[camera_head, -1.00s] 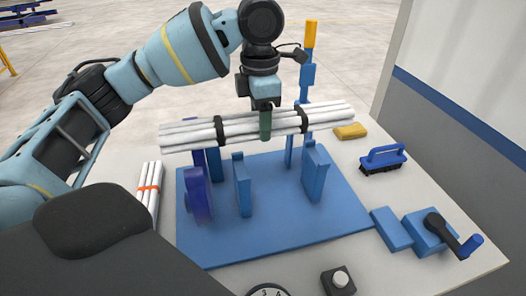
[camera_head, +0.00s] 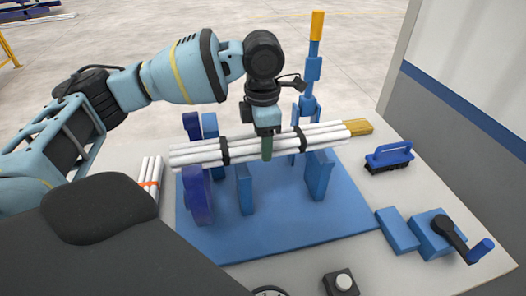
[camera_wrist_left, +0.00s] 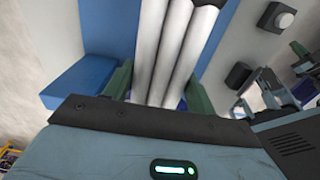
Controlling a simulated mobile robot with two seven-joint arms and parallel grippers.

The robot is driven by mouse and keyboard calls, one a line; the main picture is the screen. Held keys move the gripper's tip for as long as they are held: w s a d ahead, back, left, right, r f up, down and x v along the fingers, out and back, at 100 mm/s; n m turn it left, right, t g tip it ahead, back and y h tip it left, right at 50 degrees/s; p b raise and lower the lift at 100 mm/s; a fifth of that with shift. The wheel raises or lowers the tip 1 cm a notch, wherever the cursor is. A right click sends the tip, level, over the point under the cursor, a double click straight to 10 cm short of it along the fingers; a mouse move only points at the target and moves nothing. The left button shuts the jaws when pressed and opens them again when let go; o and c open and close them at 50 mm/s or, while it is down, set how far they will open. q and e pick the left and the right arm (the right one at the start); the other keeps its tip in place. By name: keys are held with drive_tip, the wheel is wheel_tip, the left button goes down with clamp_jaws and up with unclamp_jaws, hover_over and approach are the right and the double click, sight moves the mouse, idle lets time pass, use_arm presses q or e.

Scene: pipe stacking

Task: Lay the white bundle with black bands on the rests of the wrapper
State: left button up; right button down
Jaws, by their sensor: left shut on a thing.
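The white bundle with black bands (camera_head: 198,156) lies level in my left gripper (camera_head: 267,150), which is shut around it between the two bands. White pipes of the bundle also fill the middle of the left wrist view (camera_wrist_left: 172,50), between the green fingers. The wrapper (camera_head: 270,225) is a blue base with upright blue rests, one at the left (camera_head: 244,190) and one at the right (camera_head: 318,174). The bundle is over the rests and close to their tops; I cannot tell whether it touches them. My right gripper is not in view.
A blue brush (camera_head: 389,157), a yellow block (camera_head: 357,127) and a blue crank (camera_head: 450,238) are on the right of the table. Another white bundle with an orange band (camera_head: 149,178) lies at the left. A button box (camera_head: 341,283) is in front.

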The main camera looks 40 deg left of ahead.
use_arm(q)
drive_tip(key=shift+f, duration=0.2)
wheel_tip(320, 180, down, 3)
drive_tip(key=shift+f, duration=0.1)
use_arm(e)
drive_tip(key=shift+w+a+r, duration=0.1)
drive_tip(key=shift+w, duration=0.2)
use_arm(q)
drive_tip(key=shift+f, duration=0.1)
drive_tip(key=shift+f, duration=0.1)
drive_tip(key=o, duration=1.2)
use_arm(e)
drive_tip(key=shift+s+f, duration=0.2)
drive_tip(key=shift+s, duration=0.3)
